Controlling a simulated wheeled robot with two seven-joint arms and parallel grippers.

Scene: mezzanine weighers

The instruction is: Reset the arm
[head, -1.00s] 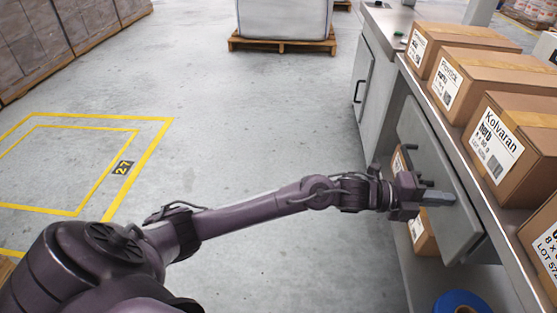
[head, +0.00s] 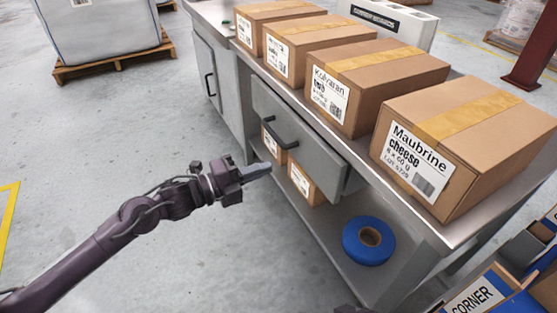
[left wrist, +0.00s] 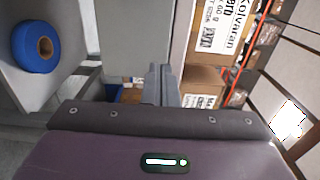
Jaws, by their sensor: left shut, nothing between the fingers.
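My left gripper (head: 258,172) is shut and empty. It is in the aisle in front of the steel bench (head: 418,234), its fingertips pointing right toward the bench. The grey drawer front (head: 318,146) with its dark bar handle (head: 272,130) is just beyond and above the fingertips in the head view; the gripper appears apart from the handle. In the left wrist view the shut fingers (left wrist: 163,85) show at the centre with nothing between them. My right gripper is not in view.
Several cartons stand in a row on the bench top, the Maubrine cheese carton (head: 462,140) nearest. Smaller cartons (head: 304,184) and a blue tape roll (head: 368,241) sit on the lower shelf. A wrapped load on a pallet (head: 110,62) stands far left. The floor left of the bench is clear.

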